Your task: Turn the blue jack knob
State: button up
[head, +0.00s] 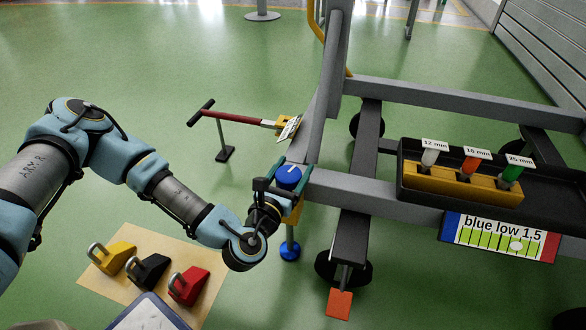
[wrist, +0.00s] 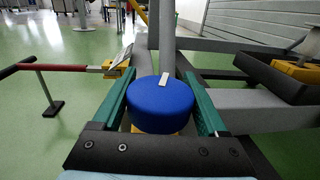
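The blue jack knob (wrist: 160,106) is a round blue cap with a small white mark on top. It sits on a yellow bracket and also shows in the head view (head: 289,179). My gripper (wrist: 158,72) has its two teal fingers on either side of the knob, one left and one right in the wrist view. The fingers run very close along the knob's sides. I cannot tell whether they touch it or leave a thin gap.
A sign (head: 500,237) reads "blue low 1.5". Yellow, black and red chocks (head: 188,285) sit on a tan mat.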

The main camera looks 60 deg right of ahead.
jog(key=c, duration=0.8)
jog(key=shift+g, duration=0.3)
